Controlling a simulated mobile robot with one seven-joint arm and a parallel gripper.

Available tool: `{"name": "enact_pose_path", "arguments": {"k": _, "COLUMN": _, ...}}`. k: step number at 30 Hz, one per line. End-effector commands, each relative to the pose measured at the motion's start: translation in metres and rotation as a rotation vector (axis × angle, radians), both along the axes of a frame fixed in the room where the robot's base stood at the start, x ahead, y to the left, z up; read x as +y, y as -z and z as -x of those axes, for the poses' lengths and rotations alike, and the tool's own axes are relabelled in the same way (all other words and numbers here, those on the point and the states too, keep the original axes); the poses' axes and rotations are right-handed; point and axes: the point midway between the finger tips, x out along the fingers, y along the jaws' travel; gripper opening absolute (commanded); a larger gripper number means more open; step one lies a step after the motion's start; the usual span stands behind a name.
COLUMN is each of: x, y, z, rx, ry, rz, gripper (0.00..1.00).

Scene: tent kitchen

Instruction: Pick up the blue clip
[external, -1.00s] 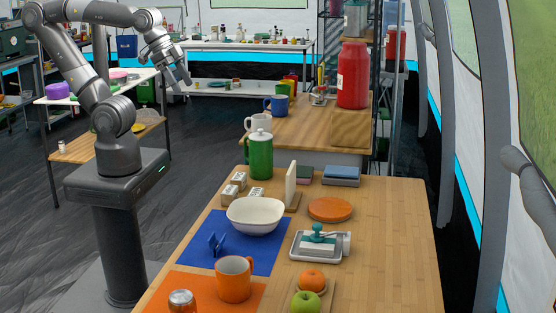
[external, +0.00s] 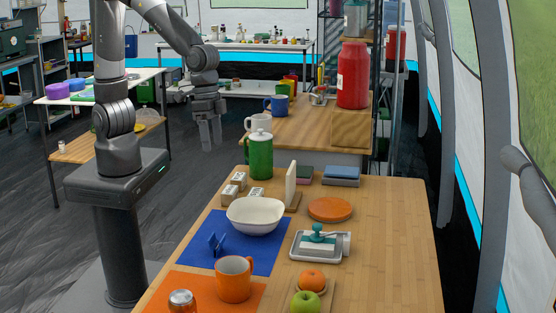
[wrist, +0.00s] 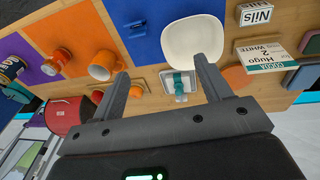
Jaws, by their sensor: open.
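The blue clip (external: 216,244) stands on the blue mat (external: 262,258), just left of and in front of the white bowl (external: 255,214). In the wrist view the blue clip (wrist: 136,27) lies near the top, on the blue mat (wrist: 150,50), left of the white bowl (wrist: 193,40). My gripper (external: 210,145) is raised in the air beyond the table's left edge, well away from the clip and above it. Its two fingers (wrist: 162,72) are apart with nothing held between them.
An orange mug (external: 234,279) and a jar (external: 181,301) stand on the orange mat. A green pot (external: 259,157), small labelled boxes (external: 233,187) and an upright sign (external: 291,184) stand behind the bowl. A metal tray (external: 319,245) and an orange disc (external: 331,209) lie to the right.

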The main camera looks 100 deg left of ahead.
Motion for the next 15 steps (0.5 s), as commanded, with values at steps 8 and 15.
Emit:
{"name": "enact_pose_path", "arguments": {"k": 8, "x": -0.066, "y": 0.078, "z": -0.019, "rx": 0.096, "ry": 0.005, "rz": -0.068, "gripper": 0.71}}
{"name": "enact_pose_path", "arguments": {"k": 15, "x": -0.099, "y": 0.124, "z": -0.021, "rx": 0.128, "ry": 0.001, "rz": -0.121, "gripper": 0.71}}
